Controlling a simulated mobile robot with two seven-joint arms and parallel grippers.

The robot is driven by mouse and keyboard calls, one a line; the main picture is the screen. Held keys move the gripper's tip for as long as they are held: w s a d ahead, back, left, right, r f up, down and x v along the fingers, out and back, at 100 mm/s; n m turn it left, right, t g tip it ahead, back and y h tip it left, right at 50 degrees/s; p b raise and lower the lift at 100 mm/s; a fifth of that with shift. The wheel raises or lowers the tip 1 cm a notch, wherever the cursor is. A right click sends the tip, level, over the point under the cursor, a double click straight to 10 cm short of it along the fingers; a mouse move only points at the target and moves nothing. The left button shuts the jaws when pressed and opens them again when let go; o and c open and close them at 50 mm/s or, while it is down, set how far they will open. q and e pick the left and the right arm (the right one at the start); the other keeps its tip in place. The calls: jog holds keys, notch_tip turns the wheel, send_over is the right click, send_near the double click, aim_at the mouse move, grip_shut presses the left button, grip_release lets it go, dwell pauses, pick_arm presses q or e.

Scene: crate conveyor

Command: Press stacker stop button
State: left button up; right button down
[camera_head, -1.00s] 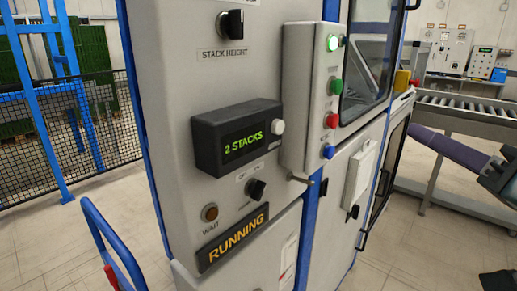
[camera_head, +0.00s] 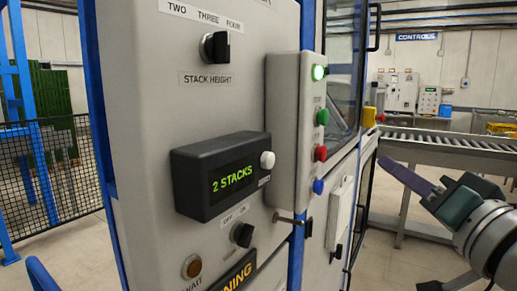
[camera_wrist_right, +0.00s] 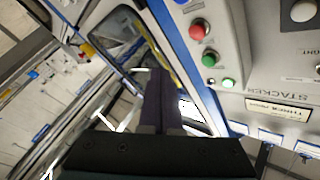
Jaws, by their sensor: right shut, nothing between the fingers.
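The red button (camera_head: 320,153), the stop-coloured one, is on the side face of a grey control box (camera_head: 283,130) in the head view. A green button (camera_head: 322,117) is above it and a blue one (camera_head: 318,186) below. The red button also shows in the right wrist view (camera_wrist_right: 198,29), upper right of the fingers. My right gripper (camera_head: 384,162) is shut and empty, its long purple fingers pointing left toward the box, apart from the buttons. Its fingers show in the right wrist view (camera_wrist_right: 160,78). My left gripper is out of view.
A lit green lamp (camera_head: 318,72) tops the button column. A black display (camera_head: 222,175) reads "2 STACKS" on the grey cabinet. A metal peg (camera_head: 290,219) sticks out below the box. A roller conveyor (camera_head: 430,145) runs behind my right gripper.

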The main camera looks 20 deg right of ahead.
aim_at(323, 153)
jog(key=w+a, duration=0.4)
jog(key=w, duration=0.1)
jog(key=shift+a, duration=0.15)
dwell(2.0)
jog(key=shift+w+a, duration=0.25)
jog(key=shift+w+a, duration=0.3)
jog(key=shift+w, duration=0.05)
dwell(1.0)
jog(key=shift+s+d, duration=0.55)
jog(key=shift+s, duration=0.1)
